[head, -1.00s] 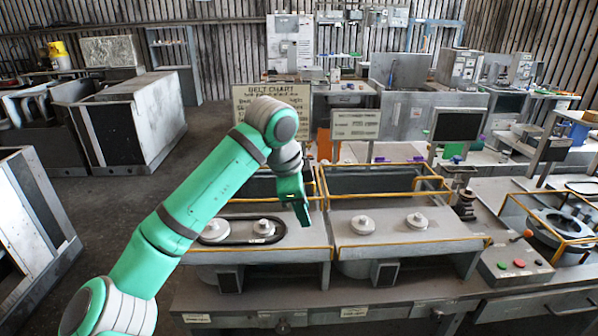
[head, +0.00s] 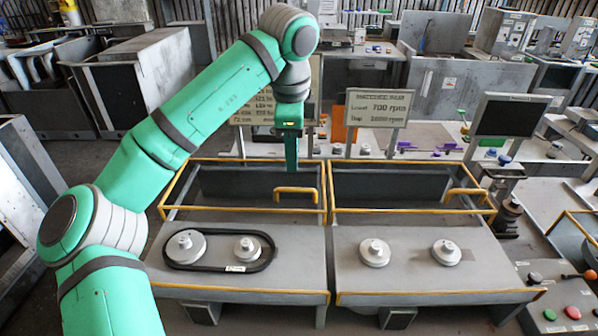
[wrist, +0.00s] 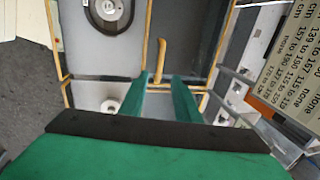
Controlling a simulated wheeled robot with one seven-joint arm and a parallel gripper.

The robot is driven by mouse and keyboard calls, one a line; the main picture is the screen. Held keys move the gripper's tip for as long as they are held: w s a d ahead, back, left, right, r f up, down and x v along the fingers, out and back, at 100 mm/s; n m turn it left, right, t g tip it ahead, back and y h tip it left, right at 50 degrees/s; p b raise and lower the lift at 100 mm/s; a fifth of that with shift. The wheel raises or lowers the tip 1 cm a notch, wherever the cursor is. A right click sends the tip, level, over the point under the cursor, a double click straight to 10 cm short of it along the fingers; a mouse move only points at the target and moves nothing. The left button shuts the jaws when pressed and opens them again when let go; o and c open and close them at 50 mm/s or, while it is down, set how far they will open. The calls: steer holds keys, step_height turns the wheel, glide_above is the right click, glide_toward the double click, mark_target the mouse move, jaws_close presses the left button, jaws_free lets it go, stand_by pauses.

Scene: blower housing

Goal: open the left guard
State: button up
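The left guard (head: 238,209) is a yellow-edged frame on the left bay. Its yellow looped handle (head: 297,192) stands near the guard's right side; it also shows in the wrist view (wrist: 160,60). I cannot tell for sure whether the guard is fully shut. My gripper (head: 291,166) points down and appears just above the handle in the head view. In the wrist view my gripper (wrist: 162,80) has its two green fingers apart with nothing between them, and the handle lies just beyond the tips. No contact is visible.
The right guard (head: 408,211), with its own yellow handle (head: 466,193), sits directly beside the left one. In front are a belt (head: 219,251) around two pulleys and two bare pulleys. A sign (head: 378,108) and a monitor (head: 508,127) stand behind.

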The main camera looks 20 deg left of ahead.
mark_target(294, 191)
steer(key=f, duration=0.3)
steer(key=w+f, duration=0.1)
steer(key=f, duration=0.3)
steer(key=w+f, duration=0.1)
steer(key=f, duration=0.2)
steer(key=shift+a+f, duration=0.2)
steer(key=shift+a, duration=0.1)
jaws_close()
